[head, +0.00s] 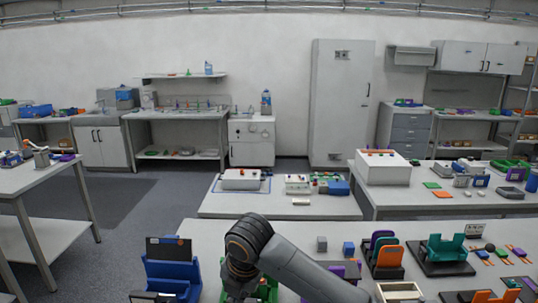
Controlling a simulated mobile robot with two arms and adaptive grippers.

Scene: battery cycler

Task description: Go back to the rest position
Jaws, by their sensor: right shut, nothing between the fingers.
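My right arm comes in from the lower right over the near table. Its right gripper (238,291) points down at the bottom edge of the head view, shut and empty, partly hidden by the dark wrist. It is beside a green holder (268,289) and to the right of a blue stand (171,270); I cannot tell whether it touches either. My left gripper is not in view. A white box-shaped device (242,179) sits on a blue-edged mat on the table beyond.
The near table (212,232) holds a small grey cube (321,243), a blue cube (348,248), an orange and purple rack (384,255) and a teal holder (443,249). A larger white box (383,167) stands on the right table. Open floor (140,220) lies to the left.

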